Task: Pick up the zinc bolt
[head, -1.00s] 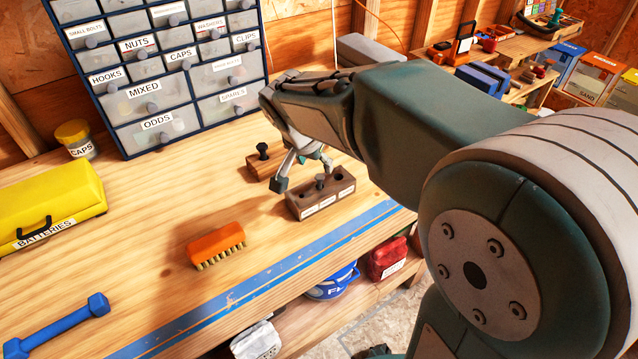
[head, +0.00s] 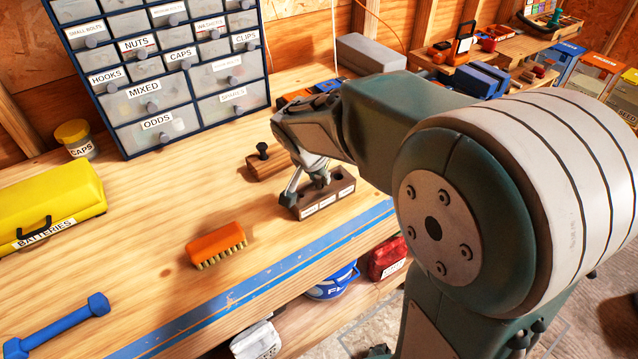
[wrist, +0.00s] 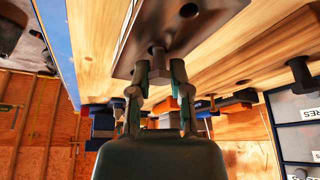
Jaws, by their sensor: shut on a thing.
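A grey bolt, which fits the zinc bolt (wrist: 158,66), is between the fingertips of my gripper (wrist: 160,78) in the wrist view. My gripper is shut on it. The bolt is at a dark brown block (wrist: 205,28) with holes; I cannot tell whether it is still seated in it. In the head view my gripper (head: 306,190) is over this block (head: 326,205), which has several white labels too small to read. The fingers largely hide the bolt there.
A small wooden block (head: 264,168) with a dark bolt (head: 262,150) stands just behind left. An orange brush (head: 216,242) lies front left. A drawer cabinet (head: 165,85) stands behind, and a yellow battery box (head: 45,208) at left.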

